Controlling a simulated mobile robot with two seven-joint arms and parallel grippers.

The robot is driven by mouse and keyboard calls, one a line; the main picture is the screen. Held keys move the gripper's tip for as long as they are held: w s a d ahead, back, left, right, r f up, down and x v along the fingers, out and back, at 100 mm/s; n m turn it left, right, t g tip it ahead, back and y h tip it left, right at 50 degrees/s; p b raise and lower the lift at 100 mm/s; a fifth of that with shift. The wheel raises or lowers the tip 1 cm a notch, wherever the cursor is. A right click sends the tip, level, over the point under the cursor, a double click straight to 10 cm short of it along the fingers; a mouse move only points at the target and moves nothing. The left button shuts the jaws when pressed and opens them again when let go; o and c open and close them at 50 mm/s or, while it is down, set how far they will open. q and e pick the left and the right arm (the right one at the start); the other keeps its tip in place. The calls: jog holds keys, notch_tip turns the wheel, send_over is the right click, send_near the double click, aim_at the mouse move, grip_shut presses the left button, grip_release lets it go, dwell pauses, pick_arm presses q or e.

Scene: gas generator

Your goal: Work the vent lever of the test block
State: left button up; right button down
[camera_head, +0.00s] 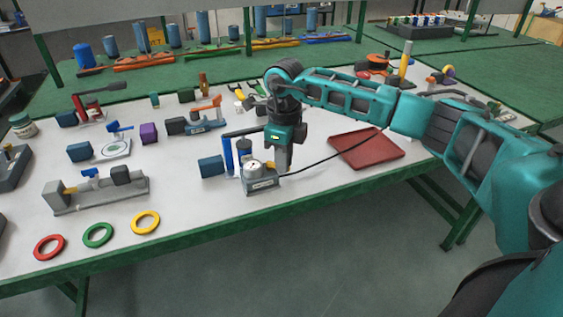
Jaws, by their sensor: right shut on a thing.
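The test block (262,183) is a small grey block with a round white-faced gauge (254,165) on top, near the front edge of the white table. A small yellow part shows beside the gauge. My right gripper (282,169) points straight down at the block's back right corner. Its fingers are shut on what appears to be the vent lever, which they mostly hide, so its angle cannot be told. My left gripper is not in view.
Red, green and yellow rings (145,222) lie at the front left. Other fixtures (96,193) crowd the left.

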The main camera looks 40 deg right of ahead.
jog(key=n, duration=0.2)
jog(key=w+d+n, duration=0.1)
jog(key=n, duration=0.1)
jog(key=shift+n, duration=0.3)
jog(key=shift+w+d+n+b, duration=0.1)
jog(key=shift+w+n+b, duration=0.15)
jog(key=shift+n, duration=0.75)
jog(key=shift+w+d+n+b, duration=0.15)
jog(key=shift+w+n, duration=0.2)
jog(key=shift+n, duration=0.65)
jog(key=c, duration=1.2)
grip_release()
jog(key=shift+o, duration=0.2)
notch_tip(320, 180, up, 13)
jog(key=p, duration=0.1)
